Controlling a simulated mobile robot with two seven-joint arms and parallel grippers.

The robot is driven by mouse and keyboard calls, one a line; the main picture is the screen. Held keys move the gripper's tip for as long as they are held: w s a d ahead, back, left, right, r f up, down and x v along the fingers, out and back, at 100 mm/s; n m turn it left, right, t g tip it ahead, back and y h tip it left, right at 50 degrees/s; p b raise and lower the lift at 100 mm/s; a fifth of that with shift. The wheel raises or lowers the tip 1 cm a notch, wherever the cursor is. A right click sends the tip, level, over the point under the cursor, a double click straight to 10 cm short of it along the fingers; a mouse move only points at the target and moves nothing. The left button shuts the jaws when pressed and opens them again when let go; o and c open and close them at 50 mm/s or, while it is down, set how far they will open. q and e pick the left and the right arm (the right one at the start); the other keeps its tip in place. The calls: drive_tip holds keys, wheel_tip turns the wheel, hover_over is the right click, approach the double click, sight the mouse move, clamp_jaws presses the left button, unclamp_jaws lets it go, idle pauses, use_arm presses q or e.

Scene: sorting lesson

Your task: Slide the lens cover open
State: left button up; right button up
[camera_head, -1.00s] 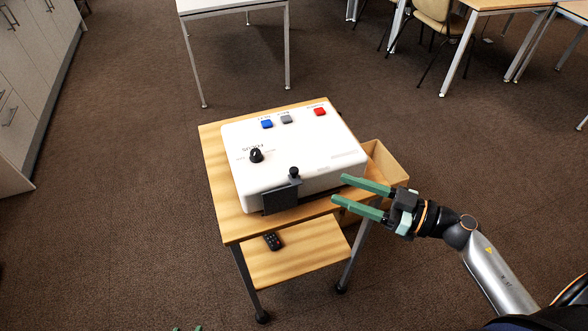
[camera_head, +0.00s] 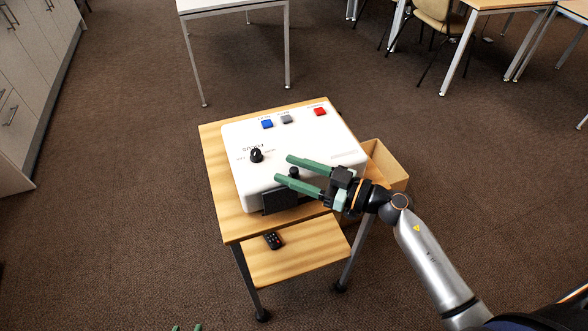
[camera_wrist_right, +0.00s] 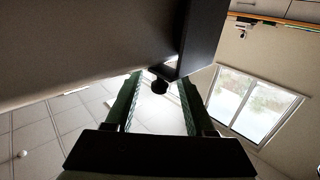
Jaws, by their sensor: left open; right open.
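The lens cover (camera_head: 280,202) is a dark plate on the front face of the white device (camera_head: 245,182). Contact cannot be told. Only the green fingertips of my left gripper (camera_head: 187,328) show, apart, at the bottom edge, far from the device.
The device stands on a small wooden trolley (camera_head: 222,215). A remote (camera_head: 273,240) lies on the lower shelf.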

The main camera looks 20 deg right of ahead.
drive_tip(key=shift+c, duration=0.2)
clamp_jaws()
idle(1.1)
drive_tip(key=shift+d, duration=0.1)
